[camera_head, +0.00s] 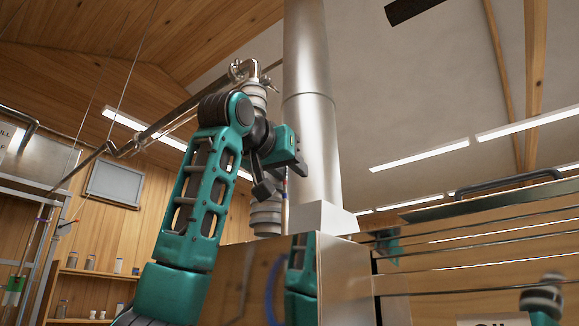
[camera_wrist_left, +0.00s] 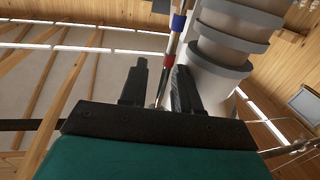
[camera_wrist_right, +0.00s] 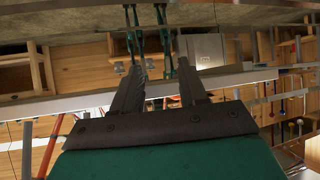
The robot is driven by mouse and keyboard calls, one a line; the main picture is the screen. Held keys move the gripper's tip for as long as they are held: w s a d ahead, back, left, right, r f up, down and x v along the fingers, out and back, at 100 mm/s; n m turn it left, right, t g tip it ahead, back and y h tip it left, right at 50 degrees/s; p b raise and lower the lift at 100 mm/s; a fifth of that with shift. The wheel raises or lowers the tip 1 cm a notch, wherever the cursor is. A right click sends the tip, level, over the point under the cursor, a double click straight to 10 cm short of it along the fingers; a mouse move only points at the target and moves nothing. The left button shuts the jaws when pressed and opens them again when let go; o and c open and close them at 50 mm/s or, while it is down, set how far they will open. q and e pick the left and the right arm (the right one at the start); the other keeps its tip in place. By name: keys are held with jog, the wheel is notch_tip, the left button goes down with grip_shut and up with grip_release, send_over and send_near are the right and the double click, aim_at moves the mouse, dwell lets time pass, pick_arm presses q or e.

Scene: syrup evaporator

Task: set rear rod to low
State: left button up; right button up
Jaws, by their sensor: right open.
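A thin pale rod with a blue band and a red band (camera_wrist_left: 178,22) hangs beside the ringed grey pipe in the left wrist view. In the head view a thin rod (camera_head: 285,212) shows beside that pipe, partly behind my left arm; I cannot tell whether it is the rear one. My left gripper (camera_wrist_left: 161,67) has its fingers apart, and the rod's red part and lower end appear between them; contact is not clear. In the head view the left gripper (camera_head: 277,172) is beside the pipe. My right gripper (camera_wrist_right: 160,66) is open and empty.
A large steel stack (camera_head: 310,120) rises just right of my left gripper, above a steel housing (camera_head: 345,275). The ringed pipe (camera_wrist_left: 225,45) is close to the left fingers. Shelves with jars (camera_head: 90,272) stand at the left. More rods (camera_wrist_right: 283,95) show in the right wrist view.

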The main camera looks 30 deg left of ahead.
pick_arm(q)
jog(key=shift+c, duration=0.2)
grip_shut()
dwell(1.1)
